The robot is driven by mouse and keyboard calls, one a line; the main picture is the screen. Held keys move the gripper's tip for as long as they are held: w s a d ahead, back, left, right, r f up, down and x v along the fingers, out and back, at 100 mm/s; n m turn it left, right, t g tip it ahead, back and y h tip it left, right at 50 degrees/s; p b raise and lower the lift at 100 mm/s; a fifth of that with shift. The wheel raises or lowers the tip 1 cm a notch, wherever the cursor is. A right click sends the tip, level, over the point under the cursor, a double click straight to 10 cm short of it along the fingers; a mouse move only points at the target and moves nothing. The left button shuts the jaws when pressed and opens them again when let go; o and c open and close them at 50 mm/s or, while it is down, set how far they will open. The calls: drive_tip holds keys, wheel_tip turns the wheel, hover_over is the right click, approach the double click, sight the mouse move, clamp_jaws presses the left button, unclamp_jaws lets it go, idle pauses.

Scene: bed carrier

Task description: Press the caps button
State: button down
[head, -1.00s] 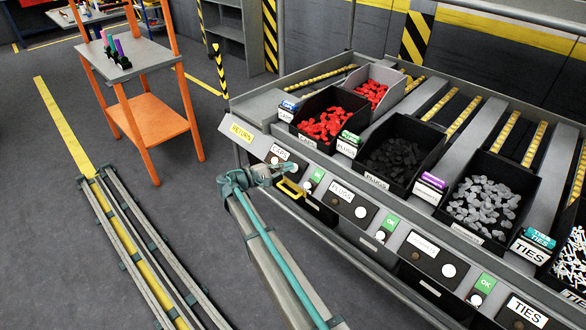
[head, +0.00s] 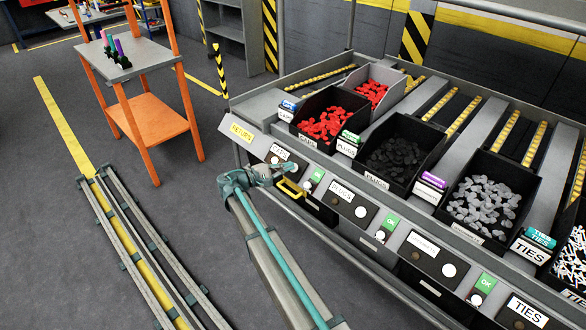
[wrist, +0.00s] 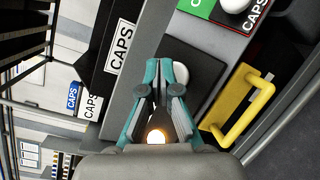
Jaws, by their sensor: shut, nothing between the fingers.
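The black caps panel (wrist: 200,62) is on the sloped front of the rack, below the CAPS label. Its round white button (wrist: 181,74) shows in the wrist view just beside my right finger, partly covered by it. In the head view the white button (head: 294,168) is at the end of my gripper (head: 283,171). In the wrist view my gripper (wrist: 163,80) is shut and empty, over the panel. A bright round light (wrist: 156,136) glows between the finger bases. I cannot tell whether the fingertips touch the panel or button.
A yellow handle (wrist: 247,108) sits right of the panel, close to my fingers. A green OK sign (head: 318,175) with a white button is beside it. Black bins of red caps (head: 325,124) and dark plugs (head: 395,157) stand above.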

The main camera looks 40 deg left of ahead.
drive_tip(key=shift+w+f, duration=0.5)
idle(0.9)
drive_tip(key=shift+s+r, duration=0.1)
drive_tip(key=shift+r, duration=0.05)
drive_tip(key=shift+s+r, duration=0.5)
drive_tip(key=shift+s+r, duration=0.1)
idle(0.4)
drive_tip(key=s+r, duration=0.2)
drive_tip(key=s+r+p, duration=0.1)
drive_tip(key=shift+s+a+r, duration=0.15)
drive_tip(key=shift+a, duration=0.15)
idle(0.9)
